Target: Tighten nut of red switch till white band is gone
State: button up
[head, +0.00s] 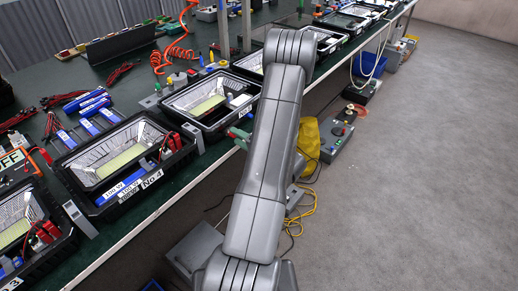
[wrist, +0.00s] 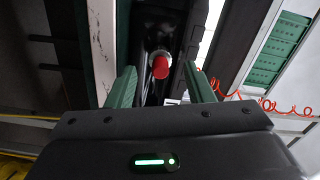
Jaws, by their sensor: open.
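The red switch (wrist: 160,67) shows in the wrist view as a rounded red cap on a dark housing. A shiny metal collar (wrist: 160,54) shows just above the cap. I cannot make out the nut or a white band clearly. My gripper (wrist: 159,72) is open, with one green finger on each side of the red cap in the picture. I see gaps on both sides, so it is not closed on the switch. In the head view a green part of my gripper (head: 238,134) shows at the table's front edge; my arm hides the rest.
Black floodlight housings stand in a row along the green table (head: 92,65); one is labelled No.4 (head: 152,179). Grey blocks (head: 193,139) stand between housings. A red coiled hose (wrist: 270,104) hangs at the right in the wrist view. Yellow cable and a yellow bag (head: 309,140) are below the table.

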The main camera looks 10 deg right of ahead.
aim_at(227, 132)
jog(key=v, duration=1.1)
dwell(0.4)
jog(key=shift+x, duration=6.8)
